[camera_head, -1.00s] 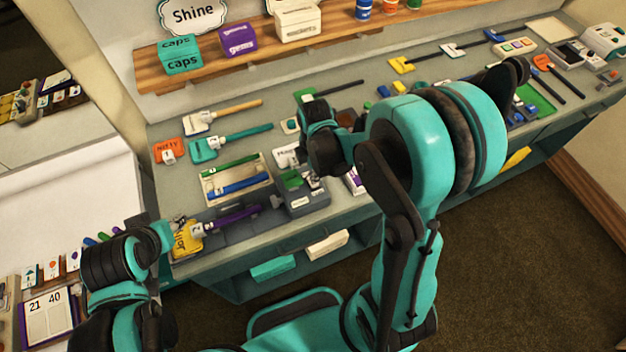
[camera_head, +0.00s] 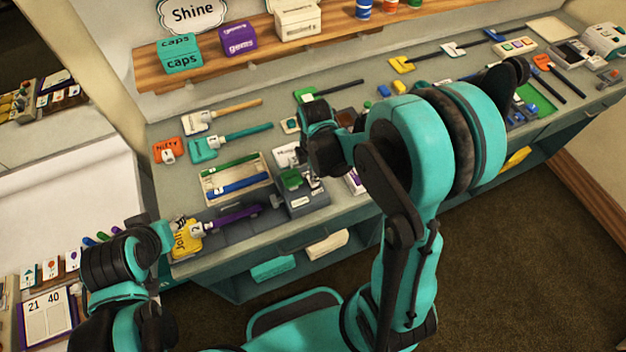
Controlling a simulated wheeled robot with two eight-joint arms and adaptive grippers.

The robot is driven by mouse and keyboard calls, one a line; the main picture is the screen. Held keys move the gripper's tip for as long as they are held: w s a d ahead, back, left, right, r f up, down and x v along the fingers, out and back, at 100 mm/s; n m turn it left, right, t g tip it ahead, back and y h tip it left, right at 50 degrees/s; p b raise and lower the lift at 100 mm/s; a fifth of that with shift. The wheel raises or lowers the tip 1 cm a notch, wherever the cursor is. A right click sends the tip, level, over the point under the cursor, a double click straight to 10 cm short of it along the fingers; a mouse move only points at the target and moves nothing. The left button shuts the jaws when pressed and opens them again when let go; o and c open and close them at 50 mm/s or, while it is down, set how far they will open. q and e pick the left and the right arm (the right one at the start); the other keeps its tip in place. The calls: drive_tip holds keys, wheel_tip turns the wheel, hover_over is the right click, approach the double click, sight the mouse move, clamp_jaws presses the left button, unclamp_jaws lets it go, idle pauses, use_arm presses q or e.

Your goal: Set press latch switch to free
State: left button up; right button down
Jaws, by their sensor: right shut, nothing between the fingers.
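The press (camera_head: 303,201) is a dark grey box near the front edge of the counter, with a green block (camera_head: 290,179) on its top. My right gripper (camera_head: 314,181) is shut and empty, pointing down at the top of the press, close beside the green block. I cannot tell whether its fingertips touch the press. The latch switch is too small and too covered by the gripper to make out, so its setting does not show.
A tray with green and blue rods (camera_head: 236,184) lies left of the press. A purple-handled tool (camera_head: 235,216) and a yellow item (camera_head: 186,240) lie in front of it. Several handled tools lie behind. My right arm covers the counter to the right of the press.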

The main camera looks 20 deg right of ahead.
drive_tip(key=shift+f+b, duration=0.7)
drive_tip(key=shift+f, duration=0.15)
idle(0.3)
drive_tip(key=shift+r+p, duration=2.65)
drive_tip(key=shift+r, duration=0.95)
drive_tip(key=shift+s+m+b, duration=0.1)
drive_tip(key=shift+m+b, duration=0.2)
drive_tip(key=shift+b, duration=0.1)
drive_tip(key=s+a+m+t+b, duration=0.1)
drive_tip(key=s+m+t+b, duration=0.6)
drive_tip(key=m+b, duration=0.5)
drive_tip(key=s+m, duration=0.1)
drive_tip(key=m, duration=0.4)
drive_tip(key=shift+a+m+b, duration=0.2)
drive_tip(key=shift+m+b, duration=0.1)
drive_tip(key=shift+m, duration=0.1)
